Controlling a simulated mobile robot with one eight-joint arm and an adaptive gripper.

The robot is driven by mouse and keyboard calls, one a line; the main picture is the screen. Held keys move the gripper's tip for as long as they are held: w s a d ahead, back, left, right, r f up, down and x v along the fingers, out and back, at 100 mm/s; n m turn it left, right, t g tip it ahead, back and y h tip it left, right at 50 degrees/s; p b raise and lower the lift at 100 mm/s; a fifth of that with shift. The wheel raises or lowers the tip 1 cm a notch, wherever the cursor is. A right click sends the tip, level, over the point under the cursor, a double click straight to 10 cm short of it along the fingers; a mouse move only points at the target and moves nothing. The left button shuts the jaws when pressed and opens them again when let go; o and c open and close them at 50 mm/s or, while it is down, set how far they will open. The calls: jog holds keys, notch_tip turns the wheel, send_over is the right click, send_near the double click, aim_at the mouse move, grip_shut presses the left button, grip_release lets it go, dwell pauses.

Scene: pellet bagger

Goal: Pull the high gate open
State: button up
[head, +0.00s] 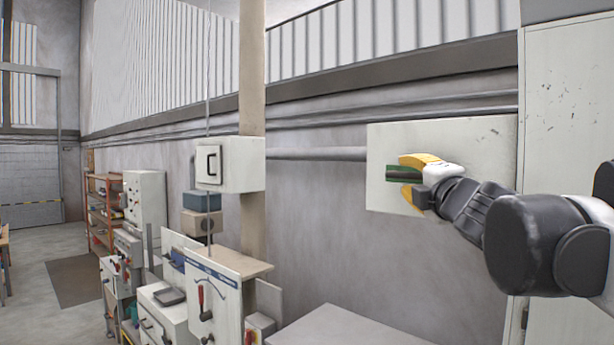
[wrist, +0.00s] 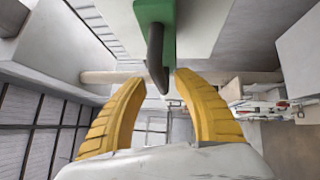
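A pale panel (head: 480,150), which looks like the high gate, is on the wall at the right in the head view. It bears a green mount with a dark handle (head: 400,174). In the wrist view the green mount (wrist: 146,12) is at the top, with the dark bent handle (wrist: 156,58) reaching down. My gripper (head: 407,180) is at the handle, its yellow fingers apart, one above and one below. In the wrist view the fingers (wrist: 160,82) stand on either side of the handle's end, with gaps visible; I cannot tell any contact.
A white box (head: 230,163) with a black handle hangs by a beige post (head: 252,60) left of the panel. Below are a panel with a red-handled lever (head: 201,300) and a grey top (head: 345,328). A tall pale cabinet (head: 565,90) stands at the right. The floor at far left is open.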

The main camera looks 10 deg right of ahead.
jog(key=s+a+f, duration=0.1)
jog(key=s, duration=1.1)
jog(key=shift+a+f, duration=0.2)
jog(key=shift+f, duration=0.1)
jog(key=shift+w, duration=0.1)
